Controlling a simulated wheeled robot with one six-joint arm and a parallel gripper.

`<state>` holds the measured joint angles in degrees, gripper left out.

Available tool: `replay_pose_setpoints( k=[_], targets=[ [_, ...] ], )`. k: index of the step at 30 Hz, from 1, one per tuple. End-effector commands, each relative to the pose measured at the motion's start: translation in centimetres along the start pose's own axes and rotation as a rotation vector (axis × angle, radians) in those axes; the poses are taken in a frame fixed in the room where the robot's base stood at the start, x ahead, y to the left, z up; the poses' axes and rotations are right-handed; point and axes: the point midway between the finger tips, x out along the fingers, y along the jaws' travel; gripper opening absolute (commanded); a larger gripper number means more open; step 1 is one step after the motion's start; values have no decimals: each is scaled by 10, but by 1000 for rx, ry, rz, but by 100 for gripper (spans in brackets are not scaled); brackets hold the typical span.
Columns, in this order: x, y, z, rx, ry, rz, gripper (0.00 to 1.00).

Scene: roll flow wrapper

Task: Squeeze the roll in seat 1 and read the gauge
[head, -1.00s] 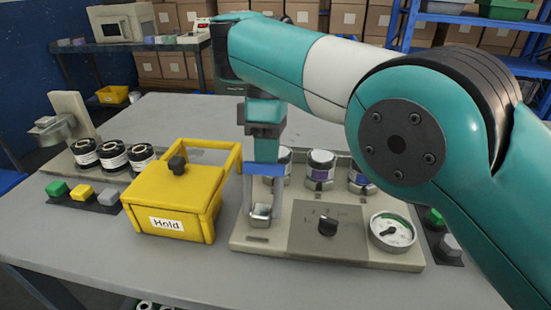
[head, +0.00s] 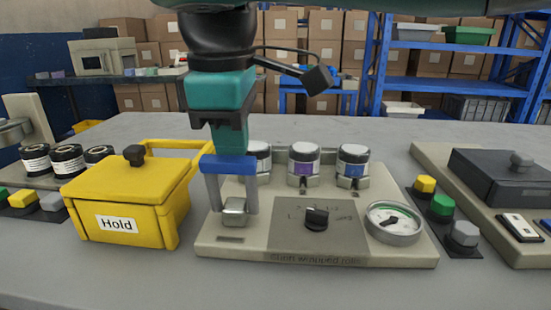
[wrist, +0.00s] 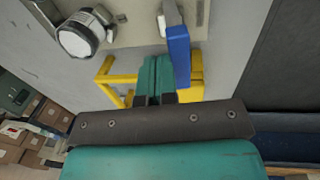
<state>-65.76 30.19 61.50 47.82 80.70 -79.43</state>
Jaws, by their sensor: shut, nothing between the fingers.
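Three white-topped rolls stand upright in a row at the back of the beige station: left (head: 258,164), middle with a purple label (head: 303,166), right with a blue label (head: 352,166). I cannot read which seat is 1. The gauge (head: 394,223) is a round dial at the station's front right; its reading is too small to tell. My gripper (head: 229,146) is shut and empty at the station's left, by a blue-topped frame (head: 229,165) over a silver block (head: 235,210). In the wrist view the shut fingers (wrist: 155,72) sit beside the blue bar (wrist: 178,52). One roll (wrist: 84,36) shows there.
A black selector knob (head: 317,217) sits on the station's grey plate. A yellow "Hold" box (head: 125,205) stands left of the station. Buttons (head: 440,207) and a dark-lidded unit (head: 510,175) stand right. Dark rolls (head: 67,158) are at far left.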

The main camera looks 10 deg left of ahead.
Motion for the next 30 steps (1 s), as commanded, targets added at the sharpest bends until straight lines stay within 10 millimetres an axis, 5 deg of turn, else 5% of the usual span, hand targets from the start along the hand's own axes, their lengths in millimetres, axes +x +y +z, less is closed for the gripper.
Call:
replay_pose_setpoints(
  k=[9,30],
  targets=[
    [-3,-23,-1,-2,0,184,0],
    [1,-36,-2,-2,-1,183,0]
  ],
)
